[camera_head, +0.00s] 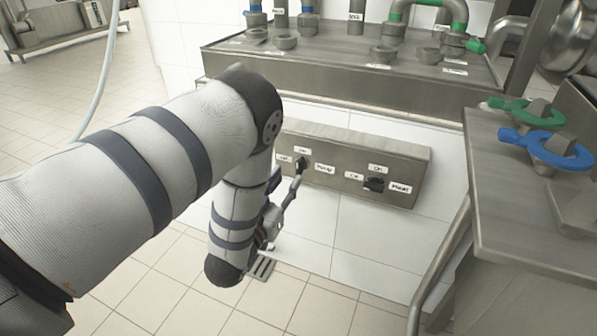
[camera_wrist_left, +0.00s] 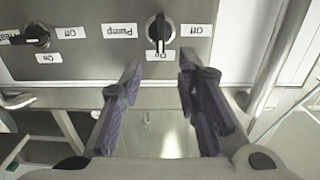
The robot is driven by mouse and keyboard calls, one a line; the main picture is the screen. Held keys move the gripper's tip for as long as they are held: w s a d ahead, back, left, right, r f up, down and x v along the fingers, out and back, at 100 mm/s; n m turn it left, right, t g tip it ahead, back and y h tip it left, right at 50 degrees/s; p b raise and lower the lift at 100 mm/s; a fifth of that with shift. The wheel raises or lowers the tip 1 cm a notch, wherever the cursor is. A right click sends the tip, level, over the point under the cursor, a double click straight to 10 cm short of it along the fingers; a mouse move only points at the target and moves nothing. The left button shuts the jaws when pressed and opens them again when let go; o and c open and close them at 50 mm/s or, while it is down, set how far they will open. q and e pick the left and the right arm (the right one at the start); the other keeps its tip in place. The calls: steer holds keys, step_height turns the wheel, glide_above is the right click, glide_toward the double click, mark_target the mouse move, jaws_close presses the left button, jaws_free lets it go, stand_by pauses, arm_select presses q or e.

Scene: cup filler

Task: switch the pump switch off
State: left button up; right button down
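The pump switch is a dark round knob (camera_wrist_left: 160,33) with a light pointer bar, on a grey metal panel (camera_head: 340,160). In the left wrist view the panel labels are upside down, and the knob's bar lies in line with the "On" label below it; the "Off" label is to its right. In the head view the knob (camera_head: 301,162) shows just beyond my left gripper (camera_head: 296,180). My left gripper (camera_wrist_left: 158,75) is open and empty, its two fingers apart in front of the knob. I see no contact. My right gripper is out of view.
A heat knob (camera_head: 374,184) sits farther right on the same panel. A steel counter (camera_head: 350,77) with pipes juts out above it. A side counter (camera_head: 520,185) with green and blue valve handles stands at right. Tiled floor lies below.

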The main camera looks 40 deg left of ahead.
mark_target(297, 164)
arm_select(q)
steer(key=b+x, duration=0.1)
steer(key=x, duration=0.6)
steer(key=shift+f, duration=0.1)
steer(key=shift+c, duration=0.6)
jaws_close()
